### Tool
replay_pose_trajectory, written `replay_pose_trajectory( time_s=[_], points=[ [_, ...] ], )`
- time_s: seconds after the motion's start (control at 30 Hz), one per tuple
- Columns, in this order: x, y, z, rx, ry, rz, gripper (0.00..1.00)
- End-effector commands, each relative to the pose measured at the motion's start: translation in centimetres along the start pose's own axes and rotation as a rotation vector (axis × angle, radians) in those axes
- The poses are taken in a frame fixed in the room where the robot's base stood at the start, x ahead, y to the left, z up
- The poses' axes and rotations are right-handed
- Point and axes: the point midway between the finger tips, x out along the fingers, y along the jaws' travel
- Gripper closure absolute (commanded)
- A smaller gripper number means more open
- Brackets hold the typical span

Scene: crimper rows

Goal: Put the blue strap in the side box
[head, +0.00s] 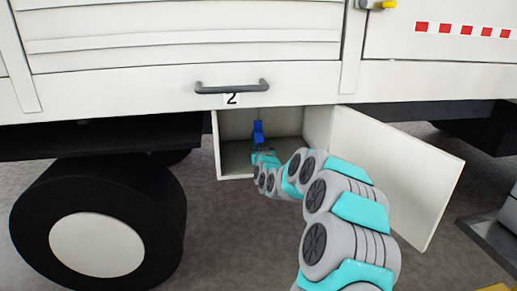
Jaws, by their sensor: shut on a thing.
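The blue strap (258,133) shows at the opening of the side box (219,150), small in the head view. The side box is a pale compartment under the vehicle body, and its door (395,175) stands open to the right. My gripper (259,148) is at the box opening, shut on the strap, which sticks up above it. The fingers are small and partly hidden by my arm. I cannot tell whether the strap touches the box's floor or walls.
A black wheel (45,215) stands left of the box. A grey handle (232,87) and a label "2" (231,99) are above it. The open door borders my arm on the right. A dark grey object (495,235) is at the right edge. Grey ground lies below.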

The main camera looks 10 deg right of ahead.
Motion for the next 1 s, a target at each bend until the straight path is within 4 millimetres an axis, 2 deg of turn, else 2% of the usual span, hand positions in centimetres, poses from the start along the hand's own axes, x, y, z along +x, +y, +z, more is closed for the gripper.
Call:
replay_pose_trajectory(
  time_s=[0.13, 0.5, 0.53, 0.77, 1.0],
  points=[
    [0.0, 0.0, 1.9, -0.001, -0.002, 0.000, 1.00],
    [0.0, 0.0, 2.4, -0.001, 0.001, 0.000, 1.00],
    [0.0, 0.0, 2.3, 0.000, 0.000, 0.000, 0.53],
    [0.0, 0.0, 2.3, 0.000, -0.001, 0.000, 0.27],
    [0.0, 0.0, 2.3, 0.000, -0.001, 0.000, 0.25]
  ],
)
